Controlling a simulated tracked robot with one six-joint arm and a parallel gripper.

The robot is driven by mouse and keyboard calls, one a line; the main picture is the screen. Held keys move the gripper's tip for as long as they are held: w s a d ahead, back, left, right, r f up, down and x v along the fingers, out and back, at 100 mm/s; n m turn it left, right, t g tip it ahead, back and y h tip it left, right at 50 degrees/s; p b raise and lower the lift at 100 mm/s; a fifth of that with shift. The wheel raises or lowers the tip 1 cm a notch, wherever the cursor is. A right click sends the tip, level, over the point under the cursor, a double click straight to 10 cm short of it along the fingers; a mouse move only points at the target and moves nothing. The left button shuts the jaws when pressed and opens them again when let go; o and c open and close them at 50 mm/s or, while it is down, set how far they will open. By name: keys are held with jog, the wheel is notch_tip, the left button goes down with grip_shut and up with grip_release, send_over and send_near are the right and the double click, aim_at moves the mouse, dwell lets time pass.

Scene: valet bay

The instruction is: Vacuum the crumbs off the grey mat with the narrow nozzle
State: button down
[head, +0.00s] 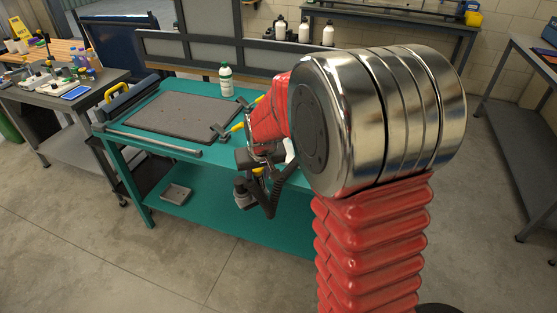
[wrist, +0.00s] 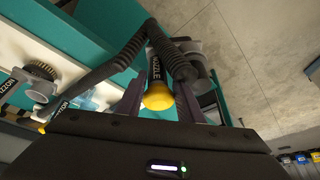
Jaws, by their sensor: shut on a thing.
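The grey mat (head: 160,115) lies flat on the left part of the teal workbench (head: 165,147), with small specks on it too small to make out. My gripper (head: 257,168) is right of the mat, near the bench's front edge. In the wrist view my gripper (wrist: 160,108) is shut on a nozzle (wrist: 158,96) with a yellow end and a dark body lettered "NOZZLE". A black ribbed hose (wrist: 112,62) arches beside it. Whether this is the narrow one I cannot tell. A round brush-like attachment (wrist: 39,72) sits left of it in the wrist view.
A small grey tray (head: 176,193) is on the lower shelf. A cluttered table (head: 110,76) stands at left.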

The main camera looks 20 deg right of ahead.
aim_at(237, 188)
jog(key=shift+n+y, duration=0.3)
jog(key=shift+n, duration=0.5)
jog(key=a, duration=0.2)
jog(key=a+f, duration=0.1)
jog(key=a, duration=0.1)
jog(key=a+f, duration=0.1)
jog(key=a, duration=0.2)
jog(key=shift+s+a, duration=0.1)
jog(key=shift+s, duration=0.25)
